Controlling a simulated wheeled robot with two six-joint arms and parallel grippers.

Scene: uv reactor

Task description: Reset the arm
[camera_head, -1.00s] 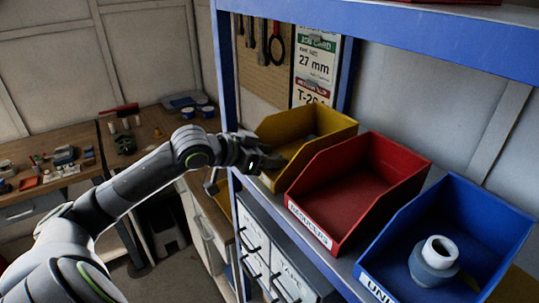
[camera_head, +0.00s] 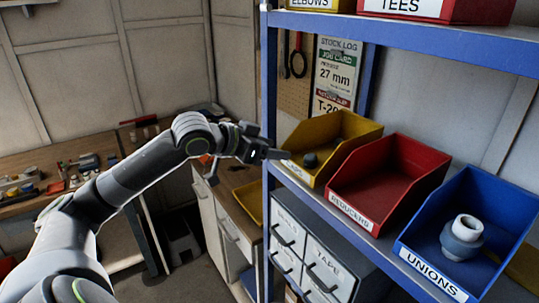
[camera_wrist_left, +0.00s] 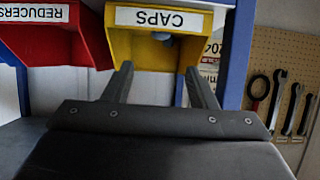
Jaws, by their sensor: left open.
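My left arm comes in from the left in the head view, and its gripper (camera_head: 272,155) is at the shelf's left post, in front of the yellow bin (camera_head: 352,130). In the left wrist view the gripper (camera_wrist_left: 160,85) shows two fingers spread apart with nothing between them. The yellow bin (camera_wrist_left: 160,52), labelled CAPS and upside down in this view, lies beyond the fingertips. A dark cap (camera_head: 311,160) lies in the yellow bin. My right gripper is not in view.
A red REDUCERS bin (camera_head: 388,180) and a blue UNIONS bin (camera_head: 478,205) holding a grey union (camera_head: 462,238) stand on the blue shelf (camera_head: 268,90). Grey drawers (camera_head: 318,262) sit below. A cluttered workbench (camera_head: 30,205) stands at the left.

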